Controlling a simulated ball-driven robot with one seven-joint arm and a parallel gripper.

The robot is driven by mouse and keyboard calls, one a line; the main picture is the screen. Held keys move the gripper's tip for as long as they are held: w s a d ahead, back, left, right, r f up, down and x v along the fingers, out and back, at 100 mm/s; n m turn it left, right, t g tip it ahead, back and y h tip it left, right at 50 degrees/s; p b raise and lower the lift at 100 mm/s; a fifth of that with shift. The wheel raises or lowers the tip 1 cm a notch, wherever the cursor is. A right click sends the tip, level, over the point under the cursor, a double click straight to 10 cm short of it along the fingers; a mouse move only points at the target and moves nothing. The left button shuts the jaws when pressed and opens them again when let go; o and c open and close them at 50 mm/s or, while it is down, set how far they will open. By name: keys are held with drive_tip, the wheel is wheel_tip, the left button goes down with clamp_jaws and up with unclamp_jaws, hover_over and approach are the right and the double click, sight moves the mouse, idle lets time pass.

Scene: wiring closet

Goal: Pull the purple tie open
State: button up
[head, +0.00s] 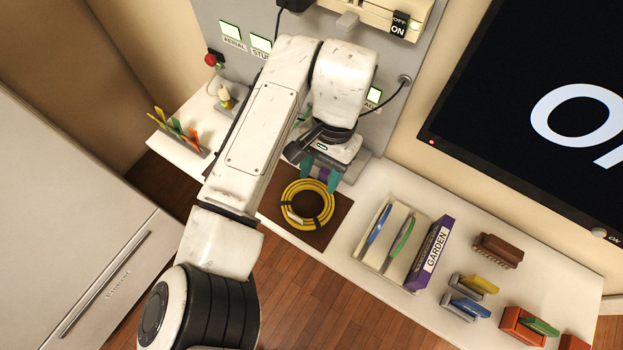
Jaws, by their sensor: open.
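A yellow coil of cable (307,218) lies on a dark brown mat (325,240) on the white shelf. A small purple piece (323,175), which looks like the purple tie, shows at the coil's far side. My gripper (320,174) is over that far side, with its teal fingers apart, one on each side of the purple piece. I cannot tell whether the fingers touch it. My wrist and arm hide much of the area behind it.
A holder with blue and green items (385,235) and a purple GARDEN box (430,252) stand right of the mat. A brown brush (498,250) is farther right. A grey panel (375,130) rises behind. Colored ties (178,133) stand at the shelf's left.

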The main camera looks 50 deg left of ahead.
drive_tip(key=s+d+r, duration=0.3)
drive_tip(key=s, duration=0.2)
drive_tip(key=shift+s+d, duration=0.15)
drive_tip(key=shift+s, duration=0.1)
drive_tip(key=shift+f, duration=0.1)
